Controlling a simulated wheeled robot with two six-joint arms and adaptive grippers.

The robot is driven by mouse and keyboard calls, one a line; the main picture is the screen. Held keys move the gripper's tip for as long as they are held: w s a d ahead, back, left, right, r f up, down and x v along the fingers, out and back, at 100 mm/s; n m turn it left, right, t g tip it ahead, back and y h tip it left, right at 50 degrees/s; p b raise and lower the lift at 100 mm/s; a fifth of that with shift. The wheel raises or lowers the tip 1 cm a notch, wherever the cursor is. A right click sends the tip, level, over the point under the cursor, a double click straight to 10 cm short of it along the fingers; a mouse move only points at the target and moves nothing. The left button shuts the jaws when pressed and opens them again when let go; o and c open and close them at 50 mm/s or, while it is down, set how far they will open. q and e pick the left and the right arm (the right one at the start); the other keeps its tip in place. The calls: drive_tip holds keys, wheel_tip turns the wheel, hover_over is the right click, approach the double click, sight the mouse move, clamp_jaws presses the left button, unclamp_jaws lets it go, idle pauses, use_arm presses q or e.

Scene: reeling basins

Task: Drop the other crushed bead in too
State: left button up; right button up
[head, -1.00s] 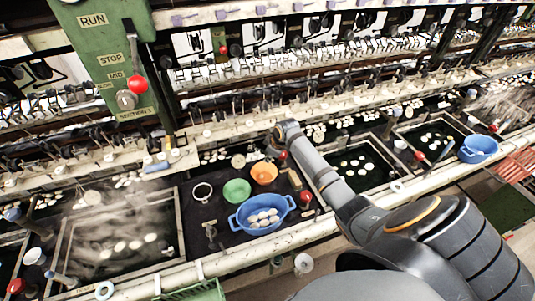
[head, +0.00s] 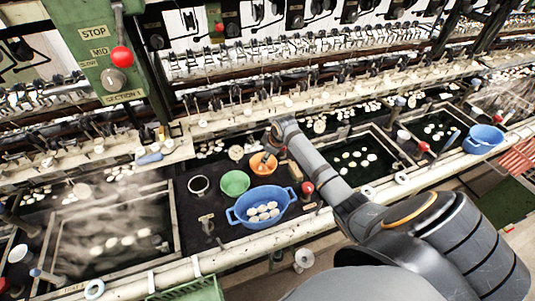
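My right gripper (head: 268,160) points down at the orange bowl (head: 258,168), with its dark fingers over the bowl's right part. The fingers are too small and too much covered by my arm to tell whether they are open, shut or holding anything. I cannot make out a crushed bead. A blue two-handled basin (head: 240,222) in front of the orange bowl holds several whitish oval pieces (head: 263,211). A green bowl (head: 235,183) stands left of the orange one. My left gripper is not in view.
A white-rimmed cup (head: 199,185) stands left of the green bowl. A red knob (head: 307,189) is right of the blue basin. A steaming water basin (head: 120,240) lies left, another dark basin (head: 358,160) right. The machine's green control post (head: 107,50) rises behind at left.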

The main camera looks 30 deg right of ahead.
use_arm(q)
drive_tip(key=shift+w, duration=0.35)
use_arm(e)
drive_tip(key=v, duration=1.2)
